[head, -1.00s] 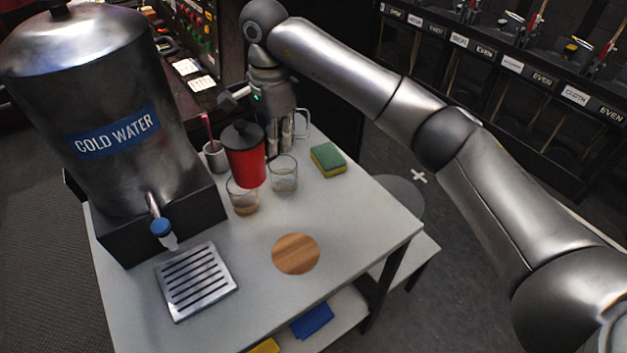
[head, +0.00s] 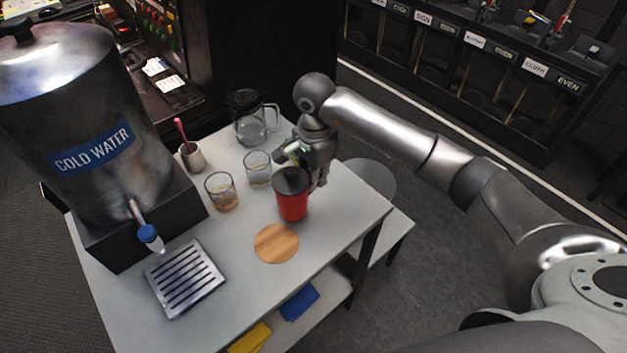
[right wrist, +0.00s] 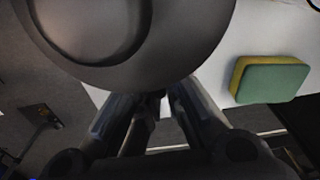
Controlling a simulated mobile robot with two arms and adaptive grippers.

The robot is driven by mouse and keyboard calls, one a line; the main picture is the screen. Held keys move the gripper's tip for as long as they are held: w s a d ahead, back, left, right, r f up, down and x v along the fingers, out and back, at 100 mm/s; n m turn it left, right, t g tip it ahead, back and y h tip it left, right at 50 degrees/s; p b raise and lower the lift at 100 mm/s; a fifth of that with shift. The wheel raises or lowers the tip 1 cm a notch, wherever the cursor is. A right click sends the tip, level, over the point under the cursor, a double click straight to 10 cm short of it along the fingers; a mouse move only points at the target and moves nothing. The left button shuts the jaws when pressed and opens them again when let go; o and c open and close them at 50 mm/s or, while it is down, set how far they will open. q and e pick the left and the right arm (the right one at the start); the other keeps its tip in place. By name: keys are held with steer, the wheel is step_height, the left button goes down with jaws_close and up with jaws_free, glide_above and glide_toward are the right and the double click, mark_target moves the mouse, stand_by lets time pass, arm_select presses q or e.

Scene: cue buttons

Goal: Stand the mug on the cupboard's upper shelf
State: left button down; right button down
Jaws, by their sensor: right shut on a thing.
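A red mug (head: 293,204) with a black lid is upright over the right part of the white table, in the head view. My right gripper (head: 318,178) is directly behind it and shut on it. I cannot tell how far its base is above the table. In the right wrist view the dark round lid (right wrist: 125,40) fills the top, in front of the fingers. The fingertips are mostly hidden by the mug. I see no cupboard or upper shelf that I can identify. My left gripper is not in view.
The table holds a cold water dispenser (head: 85,140), a drip tray (head: 185,278), two glasses (head: 220,191), a glass jug (head: 250,122), a cup with a red stick (head: 192,157) and a wooden disc (head: 276,244). A sponge (right wrist: 272,80) lies near the gripper. The table's front is clear.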

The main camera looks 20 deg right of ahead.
steer(key=shift+a+f+p, duration=0.1)
steer(key=shift+f+p, duration=0.25)
steer(key=shift+f, duration=0.75)
steer(key=shift+f, duration=0.1)
steer(key=shift+f, duration=0.15)
steer(key=c, duration=1.6)
jaws_free()
steer(key=shift+o, duration=0.2)
